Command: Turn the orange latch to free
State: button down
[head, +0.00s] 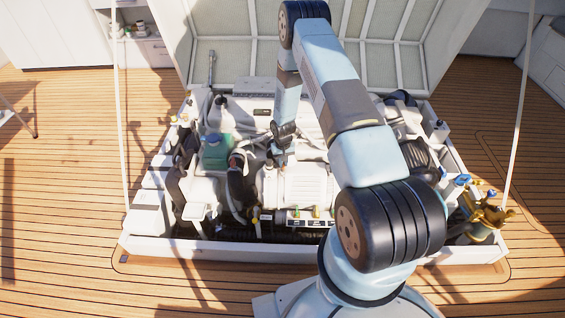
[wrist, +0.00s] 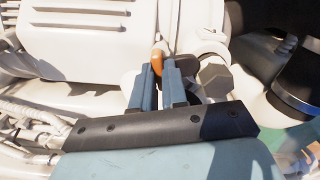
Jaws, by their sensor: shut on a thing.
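The orange latch (wrist: 158,60) shows in the wrist view as a small orange piece between the tips of my gripper (wrist: 161,74). The two blue-grey fingers are close together and shut on it, against the white engine housing. The fingers hide part of the latch, so its angle is hard to tell. The latch is too small to make out there.
The hatch's white rim (head: 190,248) surrounds the engine bay. The white engine block (head: 301,190) is in the middle. A green-topped container (head: 215,152) stands left of my gripper. Hoses and pipes crowd the bay. The raised hatch lid (head: 230,62) stands behind.

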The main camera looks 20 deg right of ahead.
jog(key=n, duration=1.1)
jog(key=shift+n, duration=1.8)
jog(key=shift+w, duration=0.1)
jog(key=c, duration=1.2)
grip_release()
jog(key=shift+o, duration=0.2)
notch_tip(320, 180, up, 14)
jog(key=shift+f, duration=0.15)
